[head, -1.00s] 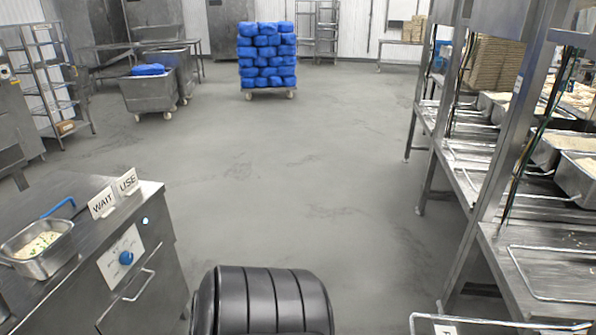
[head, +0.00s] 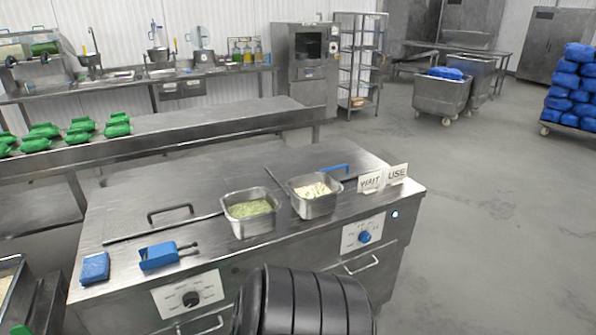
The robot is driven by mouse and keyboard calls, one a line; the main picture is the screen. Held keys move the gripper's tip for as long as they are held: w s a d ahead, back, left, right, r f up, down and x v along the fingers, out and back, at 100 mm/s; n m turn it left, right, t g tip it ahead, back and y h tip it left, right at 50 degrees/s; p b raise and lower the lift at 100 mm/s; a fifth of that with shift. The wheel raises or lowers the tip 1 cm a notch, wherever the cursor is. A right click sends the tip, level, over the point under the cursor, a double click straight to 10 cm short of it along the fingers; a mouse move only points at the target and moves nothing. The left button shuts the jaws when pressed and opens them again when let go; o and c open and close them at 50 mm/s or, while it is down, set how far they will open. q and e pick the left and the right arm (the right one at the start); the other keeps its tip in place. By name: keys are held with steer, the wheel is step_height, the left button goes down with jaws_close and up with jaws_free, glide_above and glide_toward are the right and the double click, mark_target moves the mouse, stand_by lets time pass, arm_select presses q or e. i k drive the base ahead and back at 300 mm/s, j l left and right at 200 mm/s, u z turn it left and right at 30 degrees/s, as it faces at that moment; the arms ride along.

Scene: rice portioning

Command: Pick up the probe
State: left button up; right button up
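A blue boxy tool with a thin dark arm (head: 160,256) lies on the steel counter (head: 130,221), near its front left edge. It may be the probe, but it is too small to tell for sure. A flat blue packet (head: 95,268) lies just left of it, apart from it. A blue handle (head: 335,168) lies on the counter behind the right pan; what it belongs to is not clear. Neither of my grippers shows in the head view.
A pan of green food (head: 249,209) and a pan of pale food (head: 315,188) stand mid-counter. WAIT (head: 371,182) and USE (head: 397,173) signs stand at the right end. Green packs (head: 118,126) lie on a table behind.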

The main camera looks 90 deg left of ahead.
mark_target(159, 255)
steer(key=l+u, duration=0.1)
steer(key=u, duration=3.6)
steer(key=z, duration=4.55)
steer(key=k+u, duration=0.15)
steer(key=u, duration=0.3)
steer(key=k+u, duration=0.15)
steer(key=u, duration=0.25)
steer(key=k+u, duration=0.1)
steer(key=u, duration=0.35)
steer(key=k+j+u, duration=0.15)
steer(key=u, duration=0.25)
